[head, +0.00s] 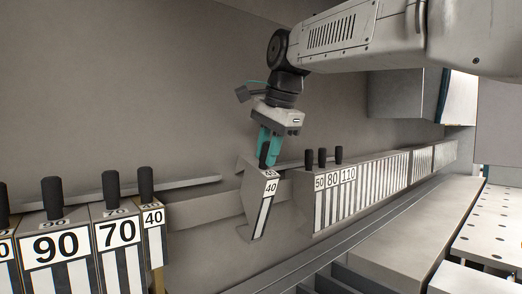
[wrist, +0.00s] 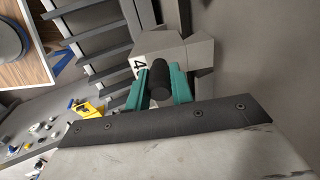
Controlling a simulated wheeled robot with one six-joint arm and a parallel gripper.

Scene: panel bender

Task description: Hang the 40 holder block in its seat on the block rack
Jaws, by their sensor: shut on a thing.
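My gripper (head: 268,148) has teal fingers shut on the black knob on top of the 40 holder block (head: 265,205). The block hangs from the fingers, slightly tilted, in front of the rack rail. In the head view it is in the gap between the left row of blocks and the row marked 50, 80, 110. The block rack (head: 200,212) shows as a bare rail in this gap. In the wrist view the fingers (wrist: 158,88) close around the black knob, and the 40 block (wrist: 190,50) shows behind it. I cannot tell whether the block touches the rail.
To the left stand blocks marked 90 (head: 57,248), 70 (head: 117,232) and another 40 (head: 152,217), with black knobs. To the right, the 50, 80 and 110 blocks (head: 333,177) lead a long row. A perforated table (head: 490,235) is at the far right.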

